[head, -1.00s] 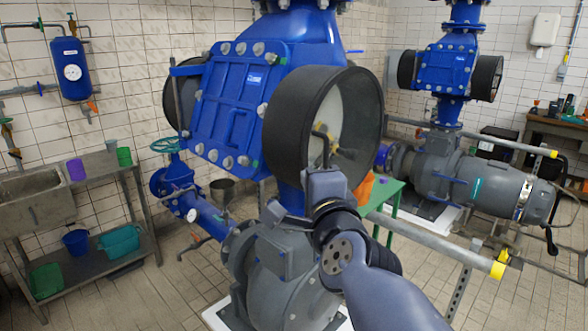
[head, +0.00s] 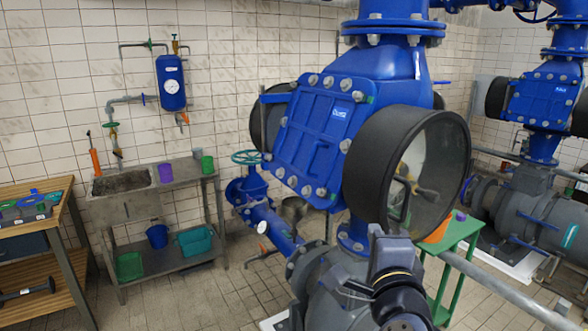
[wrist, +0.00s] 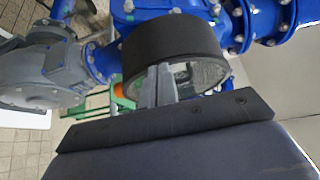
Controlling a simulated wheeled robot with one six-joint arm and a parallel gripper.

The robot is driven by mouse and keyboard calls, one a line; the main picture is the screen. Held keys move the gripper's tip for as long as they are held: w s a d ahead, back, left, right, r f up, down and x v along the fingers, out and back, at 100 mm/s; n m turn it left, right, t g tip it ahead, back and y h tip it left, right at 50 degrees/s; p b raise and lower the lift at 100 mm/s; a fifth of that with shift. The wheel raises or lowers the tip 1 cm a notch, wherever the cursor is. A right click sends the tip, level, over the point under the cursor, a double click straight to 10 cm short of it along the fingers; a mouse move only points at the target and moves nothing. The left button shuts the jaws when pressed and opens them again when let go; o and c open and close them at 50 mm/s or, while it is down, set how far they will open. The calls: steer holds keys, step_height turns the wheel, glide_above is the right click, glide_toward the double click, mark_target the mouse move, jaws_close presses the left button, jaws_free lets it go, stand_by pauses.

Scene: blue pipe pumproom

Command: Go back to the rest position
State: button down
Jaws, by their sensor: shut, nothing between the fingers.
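My gripper (head: 388,243) is low in the head view, just in front of the big blue valve body (head: 318,135) and below its round black-rimmed glass port (head: 405,165). In the wrist view my gripper's grey fingers (wrist: 157,85) are together and empty. They overlap the black-rimmed port (wrist: 175,50) in that view. I cannot tell how far the fingertips are from the port. My arm is bent and comes up from the bottom of the head view.
A green table (head: 455,245) with an orange item stands behind my gripper. A grey pipe rail (head: 510,295) runs at the right. A steel sink bench (head: 180,190) with cups and tubs and a wooden workbench (head: 35,215) stand left. Tiled floor (head: 190,295) is open at the lower left.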

steer(key=w+d+b, duration=0.4)
steer(key=d+b, duration=0.2)
steer(key=b, duration=0.6)
steer(key=shift+d, duration=0.3)
stand_by(0.4)
